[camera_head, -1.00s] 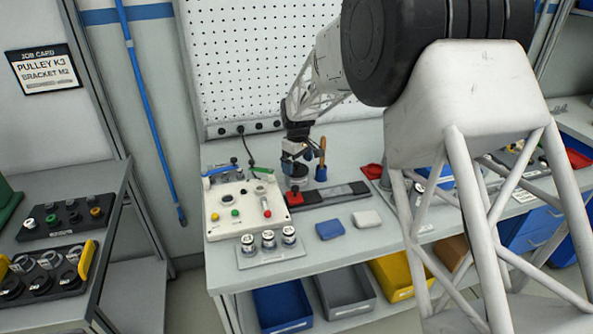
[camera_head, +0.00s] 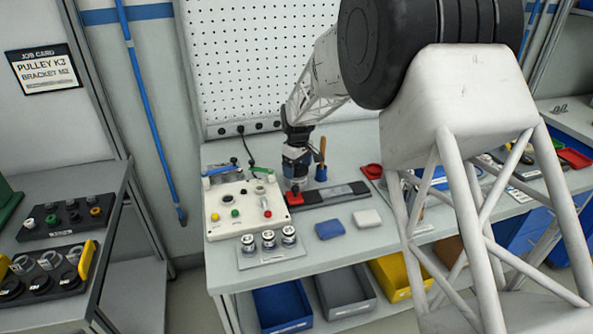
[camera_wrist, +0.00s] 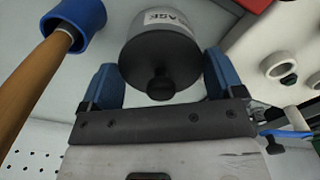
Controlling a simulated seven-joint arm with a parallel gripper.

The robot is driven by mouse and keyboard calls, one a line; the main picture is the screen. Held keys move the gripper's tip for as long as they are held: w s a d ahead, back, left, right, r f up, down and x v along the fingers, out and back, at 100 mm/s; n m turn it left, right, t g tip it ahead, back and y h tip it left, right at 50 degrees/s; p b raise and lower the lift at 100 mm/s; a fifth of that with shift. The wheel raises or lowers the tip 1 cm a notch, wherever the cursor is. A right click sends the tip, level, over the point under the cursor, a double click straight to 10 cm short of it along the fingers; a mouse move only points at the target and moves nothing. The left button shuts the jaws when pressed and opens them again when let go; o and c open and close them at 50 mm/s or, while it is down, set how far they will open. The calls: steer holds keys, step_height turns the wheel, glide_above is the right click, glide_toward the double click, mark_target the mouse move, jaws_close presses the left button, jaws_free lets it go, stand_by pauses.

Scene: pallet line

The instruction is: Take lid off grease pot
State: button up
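In the head view my gripper (camera_head: 297,172) is low over the bench and mostly hides the pot.
A brush with a wooden handle stands in a blue cup (camera_head: 321,173) just right of my gripper. A red piece (camera_head: 294,198) and a dark strip (camera_head: 335,196) lie in front. A white button panel (camera_head: 240,208) is to the left. The pegboard (camera_head: 260,60) stands behind.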

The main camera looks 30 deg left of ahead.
steer(key=shift+c, duration=0.2)
steer(key=shift+r, duration=0.75)
step_height(320, 180, up, 2)
steer(key=shift+r, duration=0.1)
steer(key=s+d+r, duration=0.1)
steer(key=s+d, duration=0.9)
steer(key=s, duration=0.2)
steer(key=shift+s+d+r, duration=0.15)
stand_by(0.3)
steer(key=w+d+f, duration=0.1)
steer(key=w+d, duration=0.2)
steer(key=w+d+f, duration=0.2)
steer(key=w+d, duration=0.2)
steer(key=w+d+f, duration=0.1)
steer(key=w+d, duration=0.2)
steer(key=w, duration=0.1)
steer(key=shift+d+f, duration=0.2)
steer(key=shift+f, duration=0.05)
steer(key=shift+w, duration=0.1)
